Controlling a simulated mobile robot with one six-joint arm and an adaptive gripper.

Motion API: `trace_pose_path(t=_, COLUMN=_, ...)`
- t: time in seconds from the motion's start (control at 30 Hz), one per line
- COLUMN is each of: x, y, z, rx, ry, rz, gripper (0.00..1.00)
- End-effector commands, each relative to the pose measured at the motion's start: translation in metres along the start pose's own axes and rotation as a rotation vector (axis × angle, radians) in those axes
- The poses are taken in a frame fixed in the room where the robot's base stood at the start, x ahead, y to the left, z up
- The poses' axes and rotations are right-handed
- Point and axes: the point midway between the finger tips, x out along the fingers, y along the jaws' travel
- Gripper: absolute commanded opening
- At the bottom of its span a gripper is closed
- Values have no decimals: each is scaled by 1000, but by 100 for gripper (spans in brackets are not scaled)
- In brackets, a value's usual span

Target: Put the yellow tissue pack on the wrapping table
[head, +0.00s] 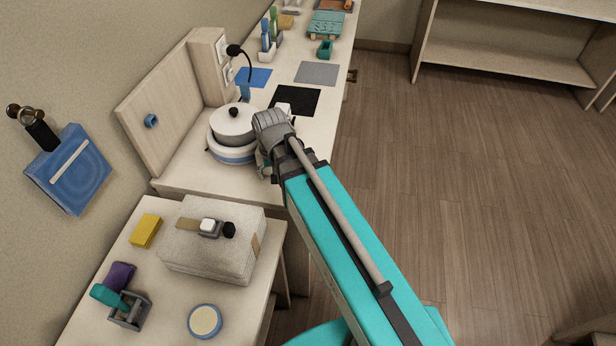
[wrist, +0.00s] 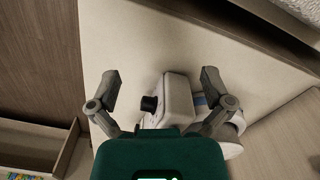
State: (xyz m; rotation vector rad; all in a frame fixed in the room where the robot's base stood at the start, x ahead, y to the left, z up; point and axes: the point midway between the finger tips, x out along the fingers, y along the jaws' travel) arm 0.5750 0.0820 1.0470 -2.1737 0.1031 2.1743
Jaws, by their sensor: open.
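I cannot tell which surface is the wrapping table. My gripper (head: 264,168) is over the long counter (head: 190,178), beside the white and blue wax warmer, away from the yellow pack and partly hidden by my arm.
The wax warmer (head: 232,153) stands on the counter. The towel stack (head: 213,255) carries a small strapped item. A purple pack (head: 120,275), a grey holder (head: 130,312) and a round tin (head: 205,321) share the lower table. Mats lie farther back; the floor at right is clear.

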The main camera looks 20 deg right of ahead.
Motion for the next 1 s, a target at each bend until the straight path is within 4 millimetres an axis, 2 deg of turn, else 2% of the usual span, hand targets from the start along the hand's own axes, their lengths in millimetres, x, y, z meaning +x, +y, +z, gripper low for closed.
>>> trace_pose_path(t=0.03, x=0, y=19, z=8, rx=-8, ry=0, rz=0, gripper=100)
trace_pose_path(t=0.1, x=0, y=38, z=13, rx=-30, ry=0, rz=0, gripper=100)
trace_pose_path(t=0.2, x=0, y=60, z=20, rx=-56, ry=0, rz=0, gripper=100)
trace_pose_path(t=0.33, x=0, y=78, z=27, rx=-80, ry=0, rz=0, gripper=100)
trace_pose_path(t=0.5, x=0, y=86, z=29, rx=-94, ry=0, rz=0, gripper=100)
trace_pose_path(t=1.0, x=0, y=86, z=29, rx=-94, ry=0, rz=0, gripper=100)
